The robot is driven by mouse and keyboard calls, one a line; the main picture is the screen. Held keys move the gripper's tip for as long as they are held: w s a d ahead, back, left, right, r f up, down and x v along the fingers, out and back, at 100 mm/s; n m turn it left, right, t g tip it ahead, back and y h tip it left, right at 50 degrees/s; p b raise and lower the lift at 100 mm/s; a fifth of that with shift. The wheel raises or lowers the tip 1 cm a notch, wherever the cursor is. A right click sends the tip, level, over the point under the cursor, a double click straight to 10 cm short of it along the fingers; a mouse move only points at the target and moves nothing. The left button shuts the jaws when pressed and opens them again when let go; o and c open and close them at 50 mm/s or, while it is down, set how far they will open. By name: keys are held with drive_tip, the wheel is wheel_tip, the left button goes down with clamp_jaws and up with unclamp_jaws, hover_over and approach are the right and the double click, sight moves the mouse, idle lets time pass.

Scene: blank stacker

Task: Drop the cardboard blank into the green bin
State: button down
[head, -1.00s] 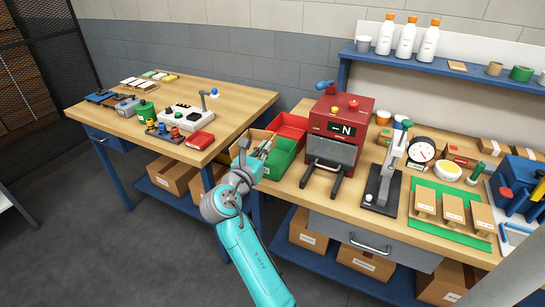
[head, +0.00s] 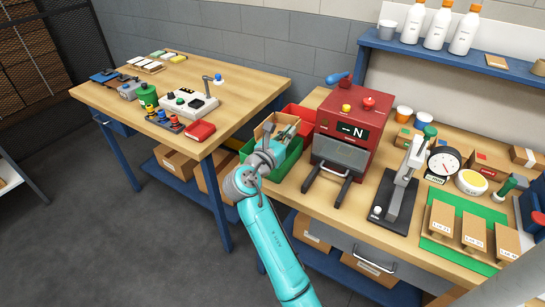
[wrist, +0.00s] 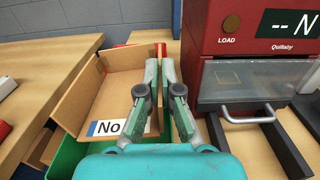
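The cardboard blank (head: 267,128) is a brown, folded, tray-like piece. In the wrist view the blank (wrist: 112,82) is tilted and carries a label reading "No". My gripper (head: 284,133) is at its right side. In the wrist view my gripper's fingers (wrist: 161,72) are close together, with the blank's right wall apparently pinched between them. The green bin (head: 291,168) stands on the bench below the blank and gripper. In the wrist view its green wall (wrist: 62,163) shows under the blank. The blank and gripper hide most of the bin's inside.
A red bin (head: 300,112) sits just behind the green one. The red press machine (head: 349,115), with two forward prongs, stands close on the right. A wooden table (head: 235,88) with a control box (head: 189,104) is on the left, with a gap between it and the bench.

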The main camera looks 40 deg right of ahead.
drive_tip(key=shift+f, duration=1.3)
drive_tip(key=c, duration=1.2)
unclamp_jaws()
drive_tip(key=shift+c, duration=0.2)
drive_tip(key=shift+a, duration=0.1)
drive_tip(key=v, duration=1.2)
